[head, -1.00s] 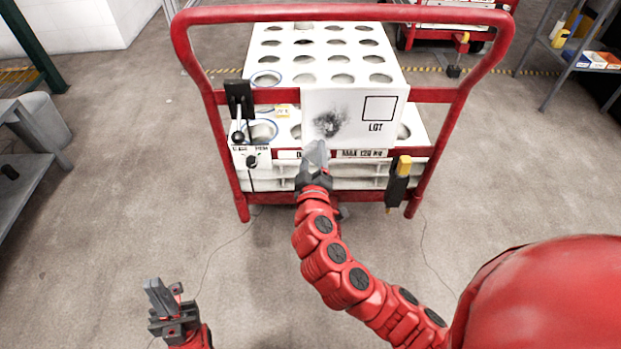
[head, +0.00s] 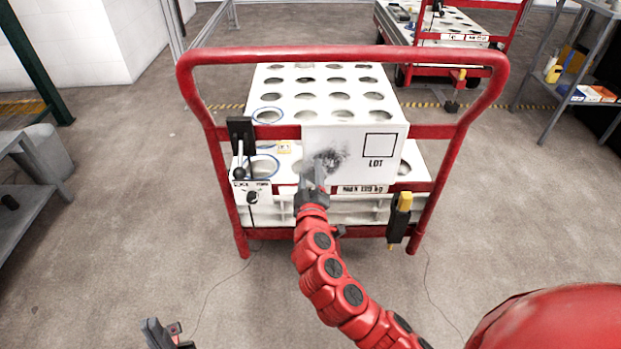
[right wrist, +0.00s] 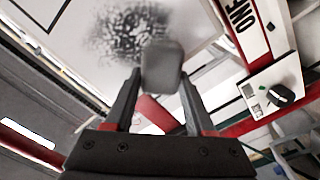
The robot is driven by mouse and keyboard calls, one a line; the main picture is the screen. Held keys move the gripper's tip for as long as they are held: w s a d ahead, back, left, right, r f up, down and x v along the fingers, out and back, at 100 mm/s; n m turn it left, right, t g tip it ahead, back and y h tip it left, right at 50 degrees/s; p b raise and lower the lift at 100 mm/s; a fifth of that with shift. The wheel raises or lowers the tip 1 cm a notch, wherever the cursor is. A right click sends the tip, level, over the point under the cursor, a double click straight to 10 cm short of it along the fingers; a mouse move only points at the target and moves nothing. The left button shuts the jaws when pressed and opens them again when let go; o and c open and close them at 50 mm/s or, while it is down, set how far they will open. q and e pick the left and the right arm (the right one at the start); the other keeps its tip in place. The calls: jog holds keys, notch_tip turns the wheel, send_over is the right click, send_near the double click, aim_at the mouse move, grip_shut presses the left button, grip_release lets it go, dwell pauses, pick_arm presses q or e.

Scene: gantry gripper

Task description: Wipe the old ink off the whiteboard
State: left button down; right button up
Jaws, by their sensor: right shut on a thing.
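The whiteboard (head: 392,165) hangs on the front of a red cart, with a printed empty square and "LOT" on its right half. A dark, speckled ink smudge (head: 333,158) is on its left half. It also shows in the right wrist view (right wrist: 128,30). My right gripper (head: 315,188) is shut on a small grey block-like wiper (right wrist: 162,66), which overlaps the smudge's lower edge in view. I cannot tell if the wiper touches the board. My left gripper (head: 160,335) is low at the left, partly cut off by the frame, away from the board.
The cart's red handle frame (head: 340,53) surrounds the board. A black lever (head: 240,150) is at its left, a black and yellow tool (head: 400,215) at its right. A white rack (head: 330,75) with round holes stands behind. The floor in front is clear.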

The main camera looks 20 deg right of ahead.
jog(key=shift+x, duration=0.95)
dwell(0.6)
